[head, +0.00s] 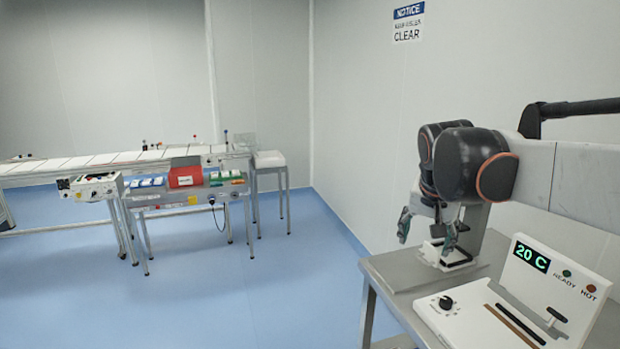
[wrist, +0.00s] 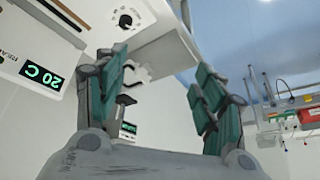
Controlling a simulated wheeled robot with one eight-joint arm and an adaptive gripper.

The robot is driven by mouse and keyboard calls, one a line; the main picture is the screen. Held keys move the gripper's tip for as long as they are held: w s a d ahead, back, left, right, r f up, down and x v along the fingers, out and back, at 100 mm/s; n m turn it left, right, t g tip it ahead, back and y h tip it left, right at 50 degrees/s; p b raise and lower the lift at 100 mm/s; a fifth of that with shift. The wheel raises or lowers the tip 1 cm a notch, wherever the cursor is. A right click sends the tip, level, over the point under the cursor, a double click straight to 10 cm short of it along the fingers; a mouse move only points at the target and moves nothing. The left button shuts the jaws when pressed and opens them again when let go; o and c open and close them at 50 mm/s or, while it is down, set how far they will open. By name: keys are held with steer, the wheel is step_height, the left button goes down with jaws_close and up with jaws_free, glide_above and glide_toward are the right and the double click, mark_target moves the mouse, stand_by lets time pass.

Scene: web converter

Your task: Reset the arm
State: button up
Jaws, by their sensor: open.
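My gripper (head: 425,226) hangs over the far end of the grey bench at the right of the head view. It points down with its two green-padded fingers spread apart. In the wrist view my gripper (wrist: 160,90) is open, and nothing shows between its fingers. My dark arm joints with orange rings show above it in the head view, and part of the arm runs off the right edge.
A white heater unit with a green "20 C" display (head: 531,257) stands on the grey bench (head: 395,268), close to my gripper. A conveyor (head: 100,160) and a work table with a red box (head: 185,173) stand at the left. The blue floor (head: 270,285) between is clear.

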steer(key=s+a+f+n, duration=0.1)
steer(key=s+f+n, duration=0.1)
steer(key=s, duration=0.5)
steer(key=s+a+f+n+t+y, duration=0.1)
steer(key=s+a+f+n, duration=0.1)
steer(key=s+f, duration=0.3)
steer(key=s+a+f+n+t, duration=0.1)
steer(key=s+f, duration=0.2)
steer(key=s, duration=0.8)
steer(key=shift+a+f+n+y, duration=0.25)
steer(key=shift+f+n+y, duration=0.1)
steer(key=shift+n+y, duration=0.05)
steer(key=shift+s, duration=0.1)
